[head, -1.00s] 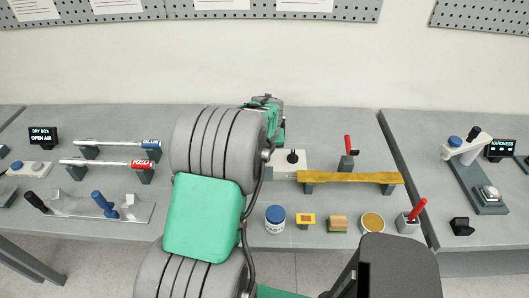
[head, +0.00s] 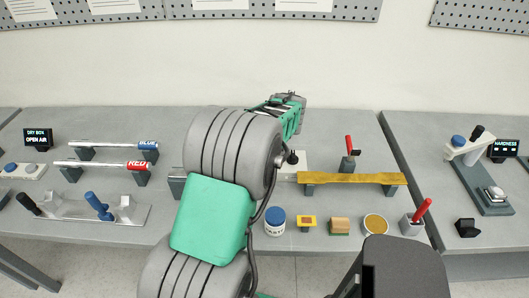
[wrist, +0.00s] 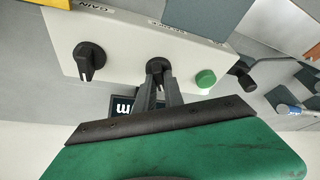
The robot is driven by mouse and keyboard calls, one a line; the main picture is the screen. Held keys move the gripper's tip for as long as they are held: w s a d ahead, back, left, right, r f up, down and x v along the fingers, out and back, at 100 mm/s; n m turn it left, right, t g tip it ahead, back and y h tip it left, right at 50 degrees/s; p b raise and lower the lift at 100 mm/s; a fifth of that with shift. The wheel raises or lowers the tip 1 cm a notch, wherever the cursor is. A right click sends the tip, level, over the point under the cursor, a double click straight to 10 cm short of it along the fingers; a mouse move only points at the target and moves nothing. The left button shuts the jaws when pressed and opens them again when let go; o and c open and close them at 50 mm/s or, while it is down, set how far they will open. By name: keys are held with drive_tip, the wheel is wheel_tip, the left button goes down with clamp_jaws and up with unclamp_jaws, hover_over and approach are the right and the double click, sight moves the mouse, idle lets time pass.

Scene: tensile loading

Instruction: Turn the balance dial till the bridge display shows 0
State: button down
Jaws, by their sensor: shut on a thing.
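The bridge box (wrist: 125,45) is a white unit with two black knobs and a green button. The balance dial (wrist: 157,67) is the black knob nearer the green button (wrist: 205,78). My gripper (wrist: 161,84) is shut on this dial, with a finger at each side. The gain dial (wrist: 90,56) stands apart to the left. The bridge display (wrist: 124,104) is dark with white characters, mostly hidden behind my gripper, so its reading cannot be told. In the head view my arm covers most of the box, and my fingertips are hidden.
A yellow bar (head: 352,179) on grey supports lies to the right of the box. A red-handled clamp (head: 348,157) stands behind it. A blue-lidded jar (head: 275,221) and small blocks line the front. Blue and red labelled rods (head: 100,165) lie to the left.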

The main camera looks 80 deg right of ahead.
drive_tip(key=c, duration=1.4)
unclamp_jaws()
drive_tip(key=shift+c, duration=0.2)
drive_tip(key=shift+r, duration=0.1)
drive_tip(key=b+v, duration=0.1)
drive_tip(key=v, duration=0.6)
drive_tip(key=shift+r, duration=0.3)
drive_tip(key=shift+a, duration=0.1)
